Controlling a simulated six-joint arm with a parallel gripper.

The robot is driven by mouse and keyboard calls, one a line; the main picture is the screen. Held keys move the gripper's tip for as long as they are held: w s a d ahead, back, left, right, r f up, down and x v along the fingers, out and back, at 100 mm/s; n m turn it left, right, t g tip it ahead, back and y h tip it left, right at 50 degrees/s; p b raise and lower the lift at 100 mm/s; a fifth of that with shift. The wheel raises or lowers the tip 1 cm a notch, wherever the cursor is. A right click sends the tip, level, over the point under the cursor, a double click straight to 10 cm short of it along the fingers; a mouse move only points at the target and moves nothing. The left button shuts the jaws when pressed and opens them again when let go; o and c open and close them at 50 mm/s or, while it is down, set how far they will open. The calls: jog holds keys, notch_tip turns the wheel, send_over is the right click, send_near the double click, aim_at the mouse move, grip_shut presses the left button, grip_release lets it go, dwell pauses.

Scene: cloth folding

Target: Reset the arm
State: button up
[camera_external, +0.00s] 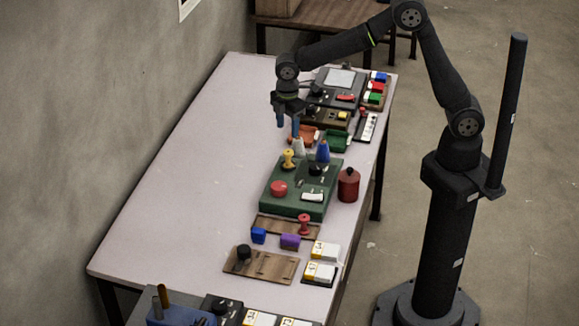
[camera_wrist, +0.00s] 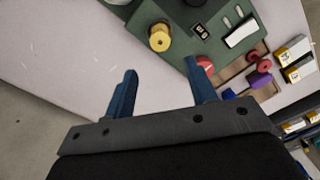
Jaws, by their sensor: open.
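My gripper (camera_external: 288,124) hangs from my arm over the far half of the table, above the left edge of the row of objects. Its two blue fingers point down and are apart, with nothing between them. In the wrist view my gripper (camera_wrist: 160,85) is also open and empty, with bare table between the fingers. No cloth shows in either view.
The pale table (camera_external: 190,190) is clear on its left side. A green board (camera_external: 285,200) with a yellow knob (camera_external: 288,159) and red button (camera_external: 279,187) lies near my gripper. A red canister (camera_external: 348,185), wooden boards (camera_external: 262,264) and coloured blocks line the right side.

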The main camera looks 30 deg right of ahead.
aim_at(288, 152)
notch_tip(288, 152, down, 12)
jog(key=shift+r, duration=0.25)
notch_tip(288, 152, up, 3)
jog(key=shift+r, duration=0.65)
